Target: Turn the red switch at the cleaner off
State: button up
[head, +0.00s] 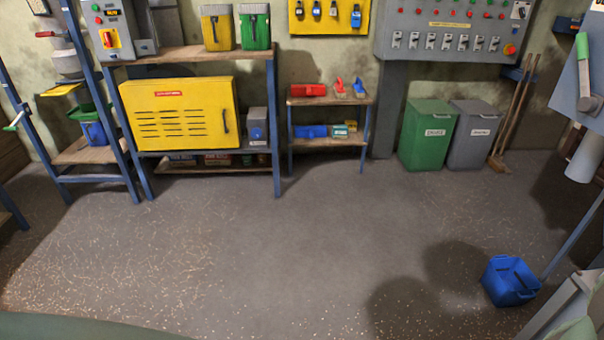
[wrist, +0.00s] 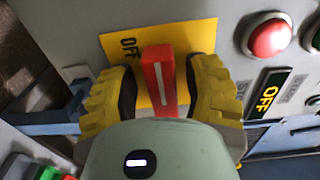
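In the wrist view, a red switch handle (wrist: 160,78) with a white line stands out from a yellow plate (wrist: 188,37) on a grey panel. The handle runs up and down in the picture; the word OFF is left of its top. My gripper (wrist: 163,92) has its yellow fingers on either side of the handle, with narrow gaps, so it is open around it. In the head view my gripper does not show. A red switch on a yellow plate (head: 111,39) shows there on a grey control box at the upper left; I cannot tell whether it is the same switch.
The wrist view shows a red button (wrist: 270,37) and a black display (wrist: 268,92) reading OFF right of the switch. In the head view, a yellow cabinet (head: 180,95) stands on a shelf, and a blue bucket (head: 510,282) sits on the floor at right. The middle floor is clear.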

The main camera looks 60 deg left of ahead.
jog(key=shift+o, duration=0.3)
jog(key=shift+s, duration=0.1)
jog(key=shift+s+a+r, duration=0.1)
jog(key=shift+s, duration=0.15)
jog(key=v, duration=0.7)
jog(key=shift+w, duration=0.15)
